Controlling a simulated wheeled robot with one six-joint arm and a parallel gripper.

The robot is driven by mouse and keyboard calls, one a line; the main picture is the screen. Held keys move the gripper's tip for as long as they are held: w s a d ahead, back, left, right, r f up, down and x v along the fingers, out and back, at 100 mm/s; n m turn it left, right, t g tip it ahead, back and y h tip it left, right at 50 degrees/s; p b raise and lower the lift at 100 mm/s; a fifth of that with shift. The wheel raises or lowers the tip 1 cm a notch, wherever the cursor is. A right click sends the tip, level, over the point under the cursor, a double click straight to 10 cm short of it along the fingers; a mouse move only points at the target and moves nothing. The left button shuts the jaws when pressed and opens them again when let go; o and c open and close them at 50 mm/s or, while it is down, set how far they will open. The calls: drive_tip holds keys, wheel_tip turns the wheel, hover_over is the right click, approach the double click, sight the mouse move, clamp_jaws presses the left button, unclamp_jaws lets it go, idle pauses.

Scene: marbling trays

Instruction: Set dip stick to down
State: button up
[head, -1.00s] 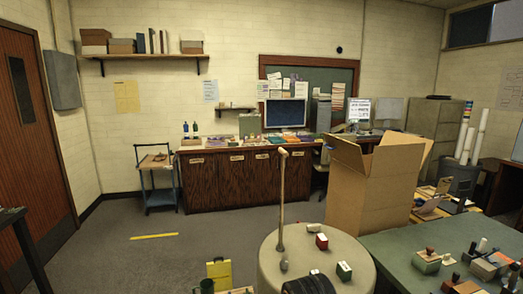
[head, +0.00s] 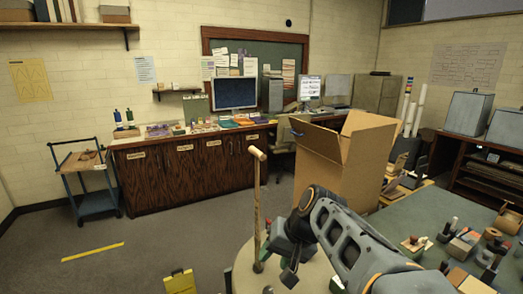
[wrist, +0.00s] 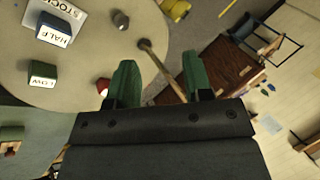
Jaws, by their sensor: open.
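The dip stick (head: 257,205) is a thin tan rod with a short crosspiece on top. It stands upright on the round pale drum top (wrist: 75,85). My gripper (head: 277,240) is low beside the rod, to its right, in the head view. In the wrist view my gripper (wrist: 160,76) has its two green fingers apart. The rod (wrist: 165,72) runs through the gap between them from its foot on the drum top, nearer the right finger at its lower end. I cannot tell whether a finger touches it. My gripper's body hides the rod's upper part there.
A large cardboard box (head: 345,160) and a green table (head: 405,215) are to the right. Open floor lies left.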

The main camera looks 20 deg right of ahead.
drive_tip(key=w+d+r+m+t+y, duration=0.25)
drive_tip(key=w+d+r+y, duration=0.25)
drive_tip(key=w+r, duration=0.5)
drive_tip(key=n+t+y, duration=0.1)
drive_tip(key=t+y, duration=0.2)
drive_tip(key=y, duration=0.1)
approach(258, 153)
drive_tip(key=p+x, duration=0.1)
drive_tip(key=x, duration=0.2)
drive_tip(key=w+p+x, duration=0.1)
drive_tip(key=x, duration=0.3)
drive_tip(key=d+p+x, duration=0.1)
drive_tip(key=x, duration=0.3)
drive_tip(key=shift+w+f, duration=0.25)
drive_tip(key=shift+f, duration=0.05)
drive_tip(key=shift+d, duration=0.1)
clamp_jaws()
